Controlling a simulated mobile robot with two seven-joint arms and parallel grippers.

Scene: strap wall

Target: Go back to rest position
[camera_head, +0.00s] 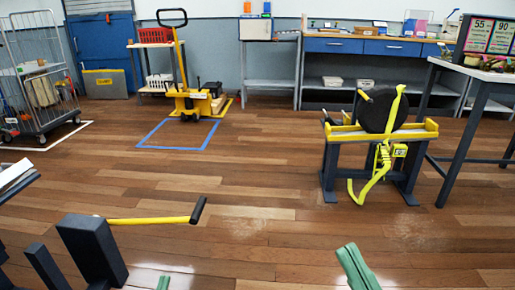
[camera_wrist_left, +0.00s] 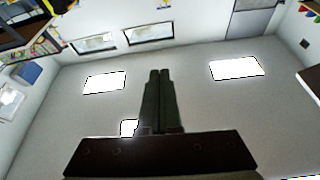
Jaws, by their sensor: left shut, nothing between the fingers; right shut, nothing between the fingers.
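My left gripper shows as a small green tip (camera_head: 163,283) at the bottom edge of the head view. In the left wrist view, its two dark green fingers (camera_wrist_left: 160,73) are pressed together with nothing between them, against a pale ceiling with bright light panels. My right gripper (camera_head: 355,266) shows as a green tip at the bottom of the head view, right of centre. It is shut and empty. Both tips are apart from the furniture. The arms behind them are mostly out of view.
A stand (camera_head: 374,134) at right carries a black round drum with a yellow strap hanging to the floor. A dark post (camera_head: 91,250) with a yellow lever (camera_head: 148,220) is at lower left. A table (camera_head: 478,72) stands far right. The wooden floor (camera_head: 240,190) between is clear.

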